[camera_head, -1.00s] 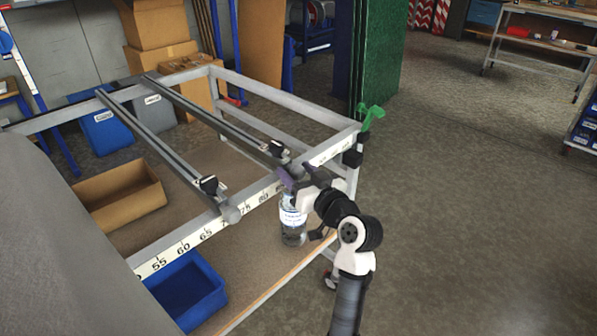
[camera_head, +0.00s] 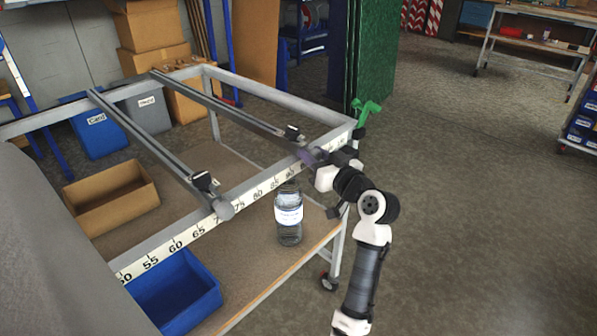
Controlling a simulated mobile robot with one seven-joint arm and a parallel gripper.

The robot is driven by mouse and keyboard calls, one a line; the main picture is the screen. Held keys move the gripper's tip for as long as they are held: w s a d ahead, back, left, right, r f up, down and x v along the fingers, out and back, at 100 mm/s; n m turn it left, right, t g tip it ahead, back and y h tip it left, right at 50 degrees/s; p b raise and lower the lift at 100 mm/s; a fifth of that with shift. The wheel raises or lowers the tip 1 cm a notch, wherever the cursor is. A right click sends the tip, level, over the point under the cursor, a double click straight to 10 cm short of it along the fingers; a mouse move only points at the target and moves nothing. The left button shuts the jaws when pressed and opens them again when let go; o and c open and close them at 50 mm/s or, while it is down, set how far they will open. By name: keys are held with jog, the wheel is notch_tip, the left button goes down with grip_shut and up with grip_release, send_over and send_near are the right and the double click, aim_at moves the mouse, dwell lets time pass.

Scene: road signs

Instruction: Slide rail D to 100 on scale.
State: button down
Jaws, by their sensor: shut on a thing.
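Two grey rails lie across the metal frame, and no letter is readable on either. The right rail (camera_head: 230,110) ends at my gripper (camera_head: 314,156), which is shut on its near end, by a black clamp. I take this rail for rail D. The number scale (camera_head: 208,228) runs along the near frame bar, rising to the right. The left rail (camera_head: 145,140) ends in a round grey knob near 75.
A green clamp (camera_head: 367,112) sits at the frame's right corner. A bottle (camera_head: 289,215) stands on the shelf below the scale. A blue bin (camera_head: 178,295) and a cardboard box (camera_head: 112,200) are also below.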

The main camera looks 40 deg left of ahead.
jog(key=w, duration=0.2)
jog(key=w+b, duration=0.1)
jog(key=w, duration=0.2)
jog(key=shift+d, duration=0.2)
jog(key=c, duration=1)
grip_release()
jog(key=shift+s, duration=0.1)
jog(key=b+v, duration=0.2)
jog(key=v, duration=1.1)
jog(key=shift+s+d+b, duration=0.15)
jog(key=shift+d+b, duration=0.2)
